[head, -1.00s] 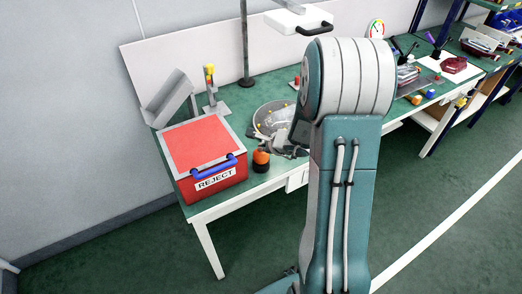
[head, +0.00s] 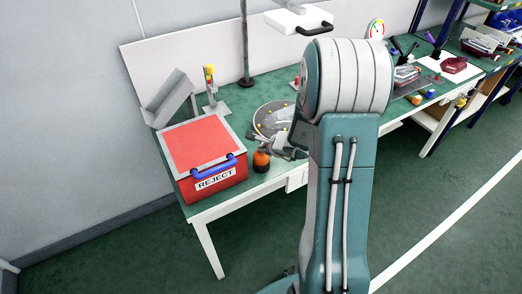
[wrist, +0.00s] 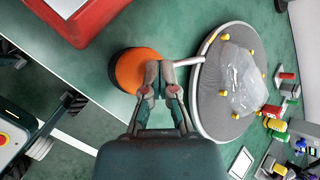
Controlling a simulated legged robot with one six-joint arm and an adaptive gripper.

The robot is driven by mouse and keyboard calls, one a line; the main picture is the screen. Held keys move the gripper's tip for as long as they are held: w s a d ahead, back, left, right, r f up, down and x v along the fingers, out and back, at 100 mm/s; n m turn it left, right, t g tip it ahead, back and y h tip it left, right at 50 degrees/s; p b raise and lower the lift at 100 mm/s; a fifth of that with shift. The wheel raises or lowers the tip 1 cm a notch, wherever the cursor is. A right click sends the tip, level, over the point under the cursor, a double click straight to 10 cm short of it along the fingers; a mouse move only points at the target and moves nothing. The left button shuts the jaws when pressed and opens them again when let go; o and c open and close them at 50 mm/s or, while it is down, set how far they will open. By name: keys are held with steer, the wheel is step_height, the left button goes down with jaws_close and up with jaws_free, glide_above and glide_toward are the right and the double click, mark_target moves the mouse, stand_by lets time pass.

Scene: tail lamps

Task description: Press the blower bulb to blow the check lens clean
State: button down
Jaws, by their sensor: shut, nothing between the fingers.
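The blower bulb (head: 261,160) is orange with a dark base and stands on the green bench, right of the reject box. It also shows in the wrist view (wrist: 132,70), with a pale nozzle tube (wrist: 190,61) pointing at the round grey plate (wrist: 208,92). The clear check lens (wrist: 242,78) lies on that plate among yellow pegs; it shows in the head view too (head: 279,118). My gripper (wrist: 160,66) is shut and empty. Its tips overlap the bulb's right side in the wrist view; I cannot tell whether they touch it. My arm hides part of the plate in the head view.
A red box (head: 196,146) marked REJECT, with a blue handle, stands close left of the bulb. A lamp post (head: 245,45) rises behind the plate. Small coloured parts (wrist: 277,118) lie beyond the plate. The bench's front edge is close to the bulb.

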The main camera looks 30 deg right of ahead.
steer(key=shift+r, duration=1.15)
steer(key=shift+r, duration=0.1)
steer(key=shift+r, duration=2.4)
